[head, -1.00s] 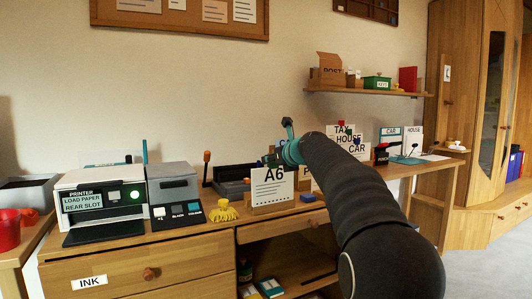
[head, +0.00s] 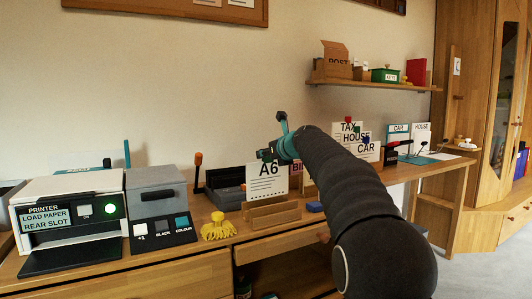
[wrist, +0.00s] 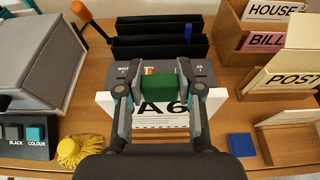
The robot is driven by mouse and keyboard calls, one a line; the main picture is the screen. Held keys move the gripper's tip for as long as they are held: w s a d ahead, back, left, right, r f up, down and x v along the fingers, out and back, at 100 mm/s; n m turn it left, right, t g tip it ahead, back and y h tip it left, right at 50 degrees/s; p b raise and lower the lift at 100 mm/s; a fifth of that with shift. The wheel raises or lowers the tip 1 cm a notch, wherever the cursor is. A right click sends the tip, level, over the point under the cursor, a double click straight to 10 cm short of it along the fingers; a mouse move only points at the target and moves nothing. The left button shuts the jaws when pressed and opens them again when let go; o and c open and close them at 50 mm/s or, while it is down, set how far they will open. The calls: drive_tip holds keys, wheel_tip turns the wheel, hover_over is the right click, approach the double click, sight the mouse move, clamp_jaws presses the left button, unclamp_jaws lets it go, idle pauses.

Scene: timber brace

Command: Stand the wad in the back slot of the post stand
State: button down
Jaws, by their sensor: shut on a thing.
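In the wrist view my gripper (wrist: 160,92) is shut on a small dark green piece (wrist: 160,84), apparently the wad or part of it. A white sheet marked A6 (wrist: 160,110) is just below and behind the fingers. I cannot tell whether the green piece touches it. In the head view my gripper (head: 272,154) is directly above the A6 sheet (head: 268,184), and the held piece is hard to make out. The wooden post stand (wrist: 236,25), with upright HOUSE and BILL cards, is to the right in the wrist view. My arm partly hides that area in the head view.
A dark slotted device (head: 228,184) is behind the A6 sheet. An orange-topped lever (head: 198,160), a yellow tufted object (head: 218,228) and a grey box (head: 155,200) are to the left. A blue block (wrist: 240,146) lies on the desk at right, near a tilted POST panel (wrist: 292,72).

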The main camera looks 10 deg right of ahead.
sight(268, 170)
drive_tip(key=shift+a+r, duration=0.1)
drive_tip(key=shift+a, duration=0.05)
drive_tip(key=shift+r+p, duration=0.2)
drive_tip(key=shift+p, duration=0.25)
drive_tip(key=shift+f+b, duration=0.7)
drive_tip(key=shift+f, duration=0.4)
drive_tip(key=shift+p, duration=0.65)
idle(0.5)
drive_tip(key=shift+f+b, duration=1.25)
drive_tip(key=shift+f, duration=0.6)
